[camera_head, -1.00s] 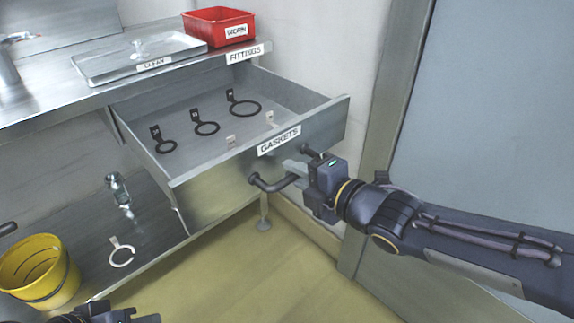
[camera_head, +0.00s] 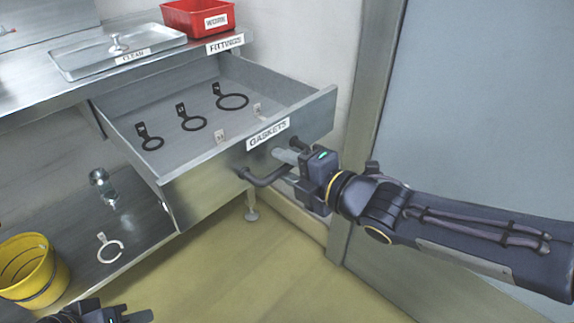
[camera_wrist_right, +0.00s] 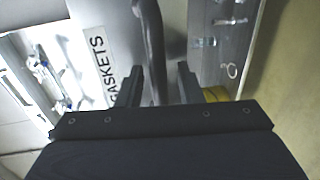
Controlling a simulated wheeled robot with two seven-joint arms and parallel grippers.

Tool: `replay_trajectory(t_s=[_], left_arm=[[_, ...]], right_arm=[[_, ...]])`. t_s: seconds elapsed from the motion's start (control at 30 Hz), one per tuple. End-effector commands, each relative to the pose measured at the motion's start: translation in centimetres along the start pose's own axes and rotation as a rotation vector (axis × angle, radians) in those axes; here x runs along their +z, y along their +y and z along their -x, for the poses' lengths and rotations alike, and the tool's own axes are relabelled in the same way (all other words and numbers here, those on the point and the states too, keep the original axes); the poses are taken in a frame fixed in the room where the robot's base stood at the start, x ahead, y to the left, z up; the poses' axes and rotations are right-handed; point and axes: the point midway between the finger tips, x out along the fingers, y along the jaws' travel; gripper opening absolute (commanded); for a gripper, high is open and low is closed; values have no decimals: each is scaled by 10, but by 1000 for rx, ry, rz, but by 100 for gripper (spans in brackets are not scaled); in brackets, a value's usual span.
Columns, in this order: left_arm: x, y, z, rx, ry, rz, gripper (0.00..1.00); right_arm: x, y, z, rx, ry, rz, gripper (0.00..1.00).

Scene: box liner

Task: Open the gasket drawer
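The gasket drawer (camera_head: 200,195) stands pulled well out under the counter, with its front labelled GASKETS. Several black and pale gaskets with tags lie inside; one black gasket (camera_head: 232,101) is near the back. My right gripper (camera_head: 288,158) is at the dark bar handle (camera_head: 262,180) on the drawer front. In the right wrist view, the handle (camera_wrist_right: 153,45) passes between the two fingers (camera_wrist_right: 158,85), which stand apart with gaps beside the bar. My left gripper (camera_head: 122,314) is at the bottom edge of the head view, mostly cut off.
A yellow bucket (camera_head: 30,272), a pale ring (camera_head: 110,250) and a small metal fitting (camera_head: 103,187) are on the lower shelf. Floor before the drawer is clear.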

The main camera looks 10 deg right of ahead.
Motion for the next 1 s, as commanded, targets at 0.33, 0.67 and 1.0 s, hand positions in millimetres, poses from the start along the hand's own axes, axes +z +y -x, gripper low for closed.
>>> replay_trajectory(t_s=[0.33, 0.67, 1.0], left_arm=[[-9, 8, 19, 0, 0, 0, 28], [-20, 19, 41, 0, 0, 0, 28], [-20, 18, 40, 0, 0, 0, 28]], right_arm=[[0, 6, 30, 2, -3, 0, 33], [1, 3, 75, 1, -2, 0, 33], [0, 0, 78, 0, 0, 0, 33]])
